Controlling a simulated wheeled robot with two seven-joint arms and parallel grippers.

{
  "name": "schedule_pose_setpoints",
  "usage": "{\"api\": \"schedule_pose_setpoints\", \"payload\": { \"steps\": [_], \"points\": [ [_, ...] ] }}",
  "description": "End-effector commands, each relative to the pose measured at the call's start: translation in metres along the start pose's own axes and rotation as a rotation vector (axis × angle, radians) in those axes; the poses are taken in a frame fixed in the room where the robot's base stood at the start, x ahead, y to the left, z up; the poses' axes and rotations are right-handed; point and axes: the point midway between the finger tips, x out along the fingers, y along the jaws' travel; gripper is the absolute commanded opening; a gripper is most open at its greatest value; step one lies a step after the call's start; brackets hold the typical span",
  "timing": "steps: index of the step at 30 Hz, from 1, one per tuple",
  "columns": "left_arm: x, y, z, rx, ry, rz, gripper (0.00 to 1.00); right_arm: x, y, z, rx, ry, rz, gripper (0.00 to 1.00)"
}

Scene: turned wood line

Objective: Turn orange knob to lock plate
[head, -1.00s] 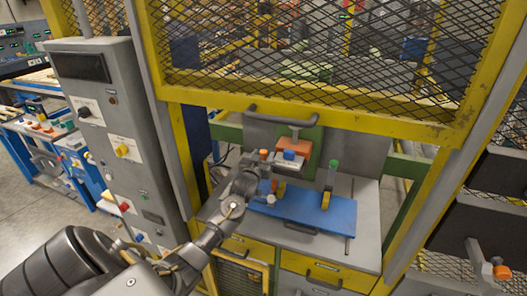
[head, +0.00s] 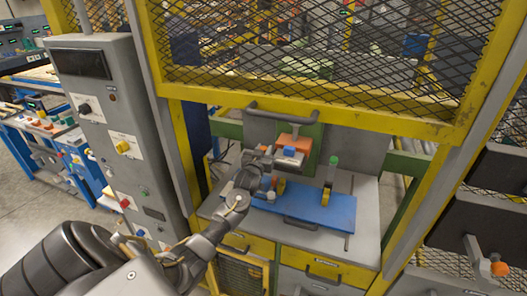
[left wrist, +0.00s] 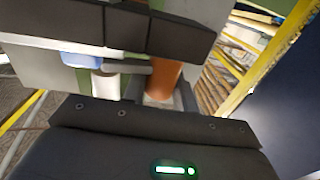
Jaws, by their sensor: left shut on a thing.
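The orange knob shows in the left wrist view (left wrist: 163,80) as an upright orange cylinder between dark gripper parts. In the head view my left gripper (head: 262,160) is at the left part of the fixture and mostly hides this knob. The gripper is shut on it. The blue plate (head: 325,208) lies flat on the grey bench top. A yellow clamp foot (head: 281,185) shows beside my gripper at the plate's left part. My right gripper is not in view.
An orange and grey press head (head: 294,143) with a blue block (head: 291,152) hangs behind the plate. A yellow-framed mesh guard (head: 330,110) is above. A grey control cabinet (head: 105,110) stands left. The bench top right of the plate (head: 367,205) is clear.

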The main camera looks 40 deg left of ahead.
Motion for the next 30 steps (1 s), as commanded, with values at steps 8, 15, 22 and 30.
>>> {"api": "schedule_pose_setpoints", "payload": {
  "steps": [8,15,22,30],
  "points": [
    [0.0004,0.0007,0.0006,-0.005,-0.001,-0.182,0.05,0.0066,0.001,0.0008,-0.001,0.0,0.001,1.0],
    [-0.0001,-0.0001,-0.0002,-0.001,-0.002,-0.2,0.05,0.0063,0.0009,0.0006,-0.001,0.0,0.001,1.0],
    [-0.0001,-0.0003,0.0,-0.001,-0.002,-0.199,0.45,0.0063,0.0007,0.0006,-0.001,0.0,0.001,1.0],
    [-0.0002,-0.0003,0.0001,-0.001,-0.002,-0.199,0.49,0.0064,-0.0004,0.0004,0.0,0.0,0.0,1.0]
  ]
}}
